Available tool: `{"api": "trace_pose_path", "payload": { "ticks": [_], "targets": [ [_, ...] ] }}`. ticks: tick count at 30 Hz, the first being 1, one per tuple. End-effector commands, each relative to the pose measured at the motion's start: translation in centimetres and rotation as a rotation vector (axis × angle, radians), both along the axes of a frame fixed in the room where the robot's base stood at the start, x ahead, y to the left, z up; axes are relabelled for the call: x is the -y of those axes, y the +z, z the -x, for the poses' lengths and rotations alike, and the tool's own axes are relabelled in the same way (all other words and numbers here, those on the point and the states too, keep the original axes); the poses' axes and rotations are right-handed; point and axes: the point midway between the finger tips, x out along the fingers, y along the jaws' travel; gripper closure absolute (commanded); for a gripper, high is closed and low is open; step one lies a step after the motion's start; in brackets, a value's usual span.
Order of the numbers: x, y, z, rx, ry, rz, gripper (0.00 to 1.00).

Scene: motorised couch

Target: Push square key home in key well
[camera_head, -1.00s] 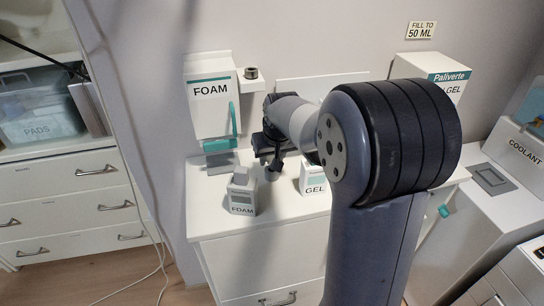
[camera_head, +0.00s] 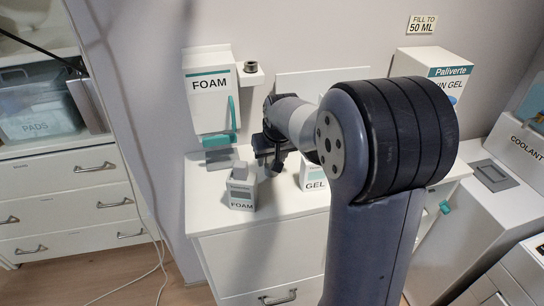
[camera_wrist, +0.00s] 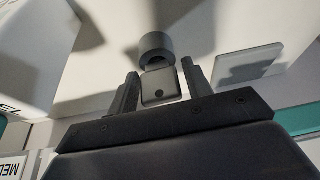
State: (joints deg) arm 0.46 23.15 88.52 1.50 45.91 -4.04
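My gripper (camera_wrist: 161,88) points away from the wrist camera, with one finger on each side of a dark grey square block with a small dark spot, which looks like the square key (camera_wrist: 160,90). Both fingers appear to touch its sides. A dark grey round piece (camera_wrist: 156,47) lies just beyond the block; I cannot tell if the two are joined. In the head view, my gripper (camera_head: 268,155) is above the white counter, right of the small FOAM bottle, and its contents are hidden. A dark round cup (camera_head: 251,66) stands on a white bracket beside the FOAM dispenser. I cannot clearly identify the key well.
The FOAM dispenser (camera_head: 210,95) is on the wall at left, with a grey tray (camera_head: 220,160) below. The small FOAM bottle (camera_head: 241,186) and GEL bottle (camera_head: 314,176) stand close to my gripper. The COOLANT unit (camera_head: 525,140) is at right.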

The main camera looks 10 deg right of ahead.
Motion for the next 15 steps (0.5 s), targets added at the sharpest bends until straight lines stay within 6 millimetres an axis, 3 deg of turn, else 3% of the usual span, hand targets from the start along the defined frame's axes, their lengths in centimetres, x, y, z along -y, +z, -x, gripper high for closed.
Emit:
{"api": "trace_pose_path", "payload": {
  "ticks": [5, 15],
  "targets": [
    [-0.01, 0.02, -0.01, 0.001, 0.000, 0.000, 0.39],
    [0.01, 0.94, 0.24, 0.005, 0.000, 0.000, 0.39]
  ]
}}
